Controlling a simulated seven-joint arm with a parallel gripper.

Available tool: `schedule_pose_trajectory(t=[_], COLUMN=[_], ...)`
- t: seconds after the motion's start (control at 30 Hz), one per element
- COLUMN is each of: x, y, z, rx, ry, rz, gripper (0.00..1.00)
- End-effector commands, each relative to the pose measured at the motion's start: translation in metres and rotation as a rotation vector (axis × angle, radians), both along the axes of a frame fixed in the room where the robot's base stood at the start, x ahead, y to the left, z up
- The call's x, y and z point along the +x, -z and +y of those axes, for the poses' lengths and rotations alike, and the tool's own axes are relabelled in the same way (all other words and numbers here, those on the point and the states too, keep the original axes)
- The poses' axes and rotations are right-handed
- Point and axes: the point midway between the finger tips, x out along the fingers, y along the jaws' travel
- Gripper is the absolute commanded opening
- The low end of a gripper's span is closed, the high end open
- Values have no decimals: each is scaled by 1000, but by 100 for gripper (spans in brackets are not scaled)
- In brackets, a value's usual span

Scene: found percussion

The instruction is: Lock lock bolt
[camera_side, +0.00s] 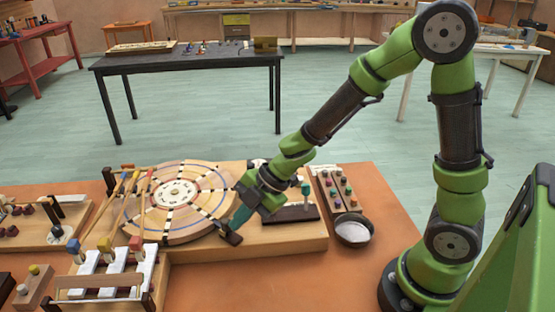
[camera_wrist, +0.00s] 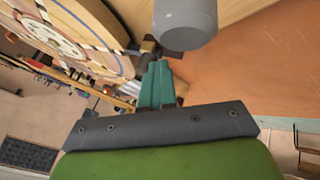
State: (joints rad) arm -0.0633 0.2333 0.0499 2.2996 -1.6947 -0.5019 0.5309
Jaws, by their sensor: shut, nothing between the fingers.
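A round wooden wheel (camera_side: 178,198) with colored rings and dark and pale blocks lies on a wooden base. A small dark block (camera_side: 231,236) sits at the wheel's lower right edge; it may be the lock bolt, but I cannot tell for certain. My gripper (camera_side: 240,217) is shut and empty, its teal fingertips pointing down just above this block. In the wrist view the shut fingers (camera_wrist: 157,82) reach toward a small dark and brass-colored piece (camera_wrist: 148,46) beside the wheel's rim (camera_wrist: 100,25). Whether they touch is unclear.
A dark slab with a teal knob (camera_side: 305,188) stands right of my gripper. A pegged board (camera_side: 338,190) and a bowl (camera_side: 353,230) are farther right.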

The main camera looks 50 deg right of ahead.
Motion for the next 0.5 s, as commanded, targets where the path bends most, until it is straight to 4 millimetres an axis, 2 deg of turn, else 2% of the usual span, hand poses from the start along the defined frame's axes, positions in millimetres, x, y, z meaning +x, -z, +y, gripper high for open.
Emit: schedule_pose_trajectory(t=[0.17, 0.27, 0.4, 0.5], x=[-2, -14, -44, -47], y=[-1, -1, -1, -21], z=[-1, -4, -9, -19], rx=[0, 0, 0, 0], ry=[8, 7, 2, 3], rz=[-3, -3, -1, -11], gripper=[0, 0, 0, 0])
